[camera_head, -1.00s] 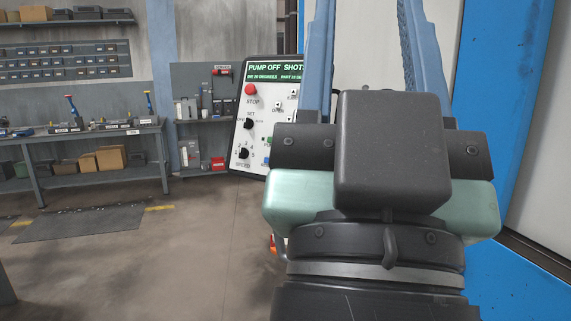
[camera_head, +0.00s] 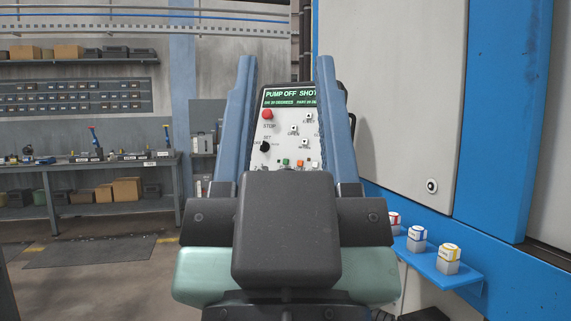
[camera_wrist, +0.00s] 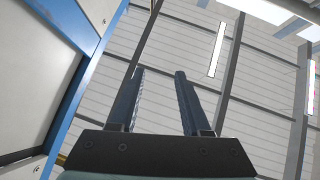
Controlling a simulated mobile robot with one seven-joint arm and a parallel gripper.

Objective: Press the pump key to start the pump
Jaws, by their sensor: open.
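The control panel (camera_head: 279,129) stands ahead in the head view, seen between my gripper's fingers. Its screen (camera_head: 290,97) reads "PUMP OFF" and "SHOT", with the rest cut off by a finger. A red STOP button (camera_head: 267,114), a black SET knob (camera_head: 265,147) and small white keys show below. A green key (camera_head: 285,162) and an orange key (camera_head: 299,163) sit just above my gripper's body. I cannot tell which key is the pump key; the panel's lower part is hidden. My gripper (camera_head: 285,75) is open and empty, its fingers pointing up, also in the wrist view (camera_wrist: 159,73).
A blue shelf (camera_head: 437,272) at the right carries small white containers with coloured labels (camera_head: 448,258). A blue and white machine (camera_head: 388,105) fills the right side. A workbench (camera_head: 90,163) stands at the back left. The floor (camera_head: 100,284) at the left is open.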

